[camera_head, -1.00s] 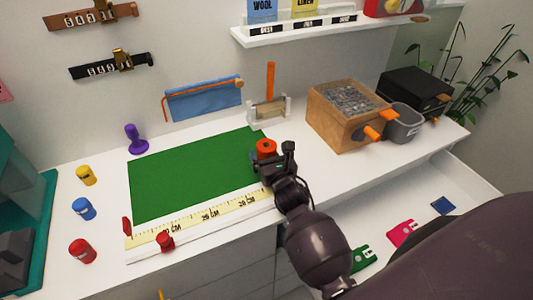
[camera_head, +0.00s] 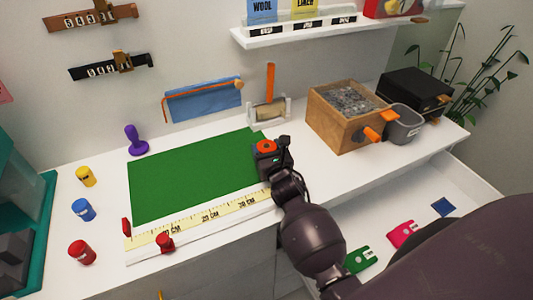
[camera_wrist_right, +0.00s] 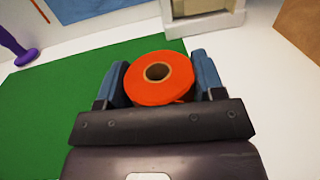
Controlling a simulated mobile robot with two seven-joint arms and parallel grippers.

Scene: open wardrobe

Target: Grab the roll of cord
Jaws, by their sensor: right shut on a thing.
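The roll of cord is an orange-red spool (camera_wrist_right: 160,85) with a brown core. It sits between the two blue-grey fingers of my right gripper (camera_wrist_right: 165,82) in the right wrist view, and the gripper is shut on it. In the head view the roll (camera_head: 266,145) shows its top between the dark fingers of my right gripper (camera_head: 268,152). It is at the right end of the green mat (camera_head: 190,180), upright with its hole facing up. I cannot tell whether it still touches the surface. My left gripper is not in view.
A wooden box (camera_head: 345,130) with grey contents and a grey bin (camera_head: 403,127) stand to the right. A holder with an orange upright (camera_head: 270,85) is behind. Yellow (camera_head: 87,176), blue (camera_head: 83,209) and red (camera_head: 82,252) spools stand left. The mat's middle is clear.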

